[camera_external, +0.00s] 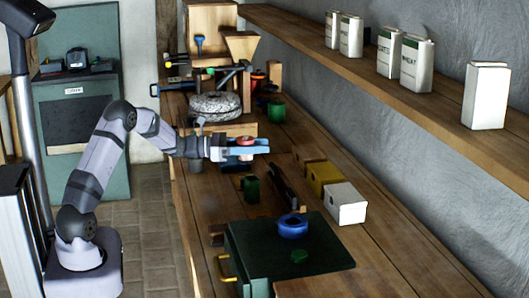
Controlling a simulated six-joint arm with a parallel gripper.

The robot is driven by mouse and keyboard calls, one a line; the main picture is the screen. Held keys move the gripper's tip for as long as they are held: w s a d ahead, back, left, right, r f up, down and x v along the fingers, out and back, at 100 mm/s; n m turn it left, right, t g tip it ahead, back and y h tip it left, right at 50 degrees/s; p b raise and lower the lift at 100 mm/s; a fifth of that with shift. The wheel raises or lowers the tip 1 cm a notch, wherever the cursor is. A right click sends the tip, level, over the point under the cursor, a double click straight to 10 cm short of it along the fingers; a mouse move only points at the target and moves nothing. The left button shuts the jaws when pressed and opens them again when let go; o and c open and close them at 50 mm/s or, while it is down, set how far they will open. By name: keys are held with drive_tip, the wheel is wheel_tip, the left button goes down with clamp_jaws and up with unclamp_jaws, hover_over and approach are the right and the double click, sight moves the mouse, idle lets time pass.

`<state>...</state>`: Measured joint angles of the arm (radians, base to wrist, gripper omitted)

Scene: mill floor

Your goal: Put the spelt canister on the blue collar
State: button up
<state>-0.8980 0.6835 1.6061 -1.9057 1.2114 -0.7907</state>
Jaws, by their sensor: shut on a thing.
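My gripper (258,147) is above the bench with its blue fingers shut on a small red-topped canister (245,141). The fingers hide much of its body, and no label on it can be read, so I cannot tell if it is the spelt one. The blue collar (292,226) is a ring lying on top of the dark green case (262,250) at the near end of the bench. The held canister is behind the collar and to its left, apart from it.
A green canister (250,189), a dark tool (283,185), a yellow box (321,177) and a white box (345,203) stand between gripper and case. A small green piece (299,256) lies near the collar. A millstone (214,107) is behind. White packets (486,95) line the shelf.

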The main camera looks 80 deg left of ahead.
drive_tip(key=w+d+r+m+g+h+p, duration=0.15)
drive_tip(key=w+d, duration=0.25)
drive_tip(key=d, duration=0.4)
drive_tip(key=w+d+r+m+h+p, duration=0.1)
drive_tip(key=w+d+r+m+h, duration=0.15)
drive_tip(key=d, duration=0.55)
drive_tip(key=w+d+r+m+g+h+p, duration=0.15)
drive_tip(key=d+h, duration=0.25)
drive_tip(key=d, duration=0.8)
wheel_tip(320, 180, up, 6)
drive_tip(key=m+g+h+p, duration=0.1)
drive_tip(key=m+g+h, duration=0.6)
drive_tip(key=g, duration=0.4)
hover_over(293, 226)
drive_tip(key=w+d, duration=0.1)
drive_tip(key=w, duration=0.1)
drive_tip(key=shift+m+y, duration=0.35)
drive_tip(key=shift+y, duration=0.05)
drive_tip(key=shift+s+d+f+p, duration=0.1)
drive_tip(key=shift+f+p, duration=0.4)
drive_tip(key=shift+f, duration=2.1)
drive_tip(key=shift+s+d+f+p, duration=0.1)
drive_tip(key=shift+f+p, duration=0.35)
drive_tip(key=shift+f, duration=2.1)
drive_tip(key=shift+f, duration=0.2)
drive_tip(key=o, duration=1.2)
drive_tip(key=shift+a, duration=0.1)
